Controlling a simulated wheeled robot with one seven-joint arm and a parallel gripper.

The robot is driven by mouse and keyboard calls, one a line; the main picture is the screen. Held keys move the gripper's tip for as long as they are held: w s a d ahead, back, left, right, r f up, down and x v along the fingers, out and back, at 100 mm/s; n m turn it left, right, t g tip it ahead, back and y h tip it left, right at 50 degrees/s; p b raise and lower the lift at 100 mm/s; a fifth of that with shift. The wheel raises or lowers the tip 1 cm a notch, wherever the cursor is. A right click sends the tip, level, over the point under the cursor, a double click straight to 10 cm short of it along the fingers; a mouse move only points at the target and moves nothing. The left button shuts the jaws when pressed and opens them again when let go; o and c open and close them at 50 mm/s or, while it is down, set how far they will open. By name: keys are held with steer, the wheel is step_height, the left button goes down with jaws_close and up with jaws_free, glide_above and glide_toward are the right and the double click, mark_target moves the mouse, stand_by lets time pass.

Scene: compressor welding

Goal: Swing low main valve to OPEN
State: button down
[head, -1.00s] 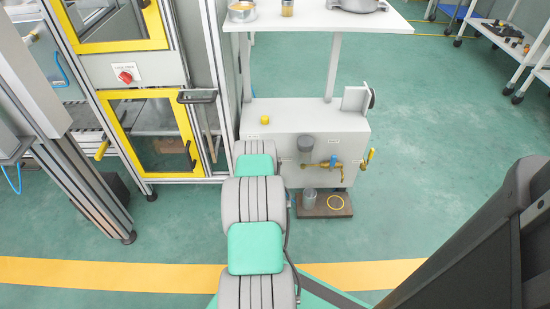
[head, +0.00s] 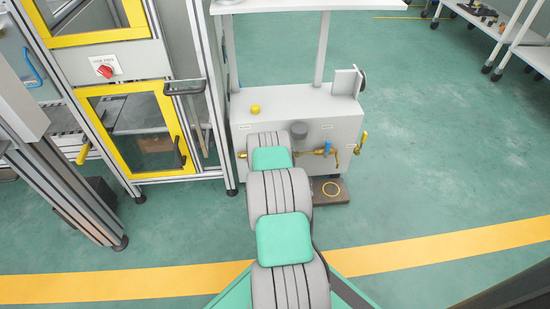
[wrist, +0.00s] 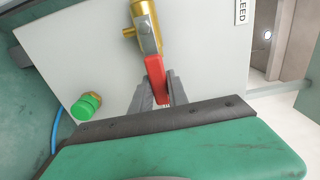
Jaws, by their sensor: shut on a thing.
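In the wrist view, a brass valve (wrist: 143,22) with a red lever handle (wrist: 157,80) stands in front of a pale panel. My gripper (wrist: 160,76) has its two grey fingers on either side of the red lever and is shut on it near its free end. The lever runs roughly in line with the brass body, slightly slanted. In the head view, the grey cabinet (head: 305,110) carries brass piping along its front. My arm covers part of the cabinet front there, and the red lever and my gripper are hidden.
A green knob (wrist: 86,106) on a brass fitting sits left of the lever, near a blue hose (wrist: 56,132).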

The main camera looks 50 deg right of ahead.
steer(key=shift+w+a, duration=0.1)
steer(key=shift+a, duration=0.05)
steer(key=c, duration=1.5)
jaws_free()
steer(key=shift+w+a, duration=0.1)
steer(key=shift+c, duration=0.2)
steer(key=shift+o, duration=1.3)
steer(key=shift+s+d, duration=0.2)
steer(key=shift+d, duration=0.05)
steer(key=shift+s, duration=0.1)
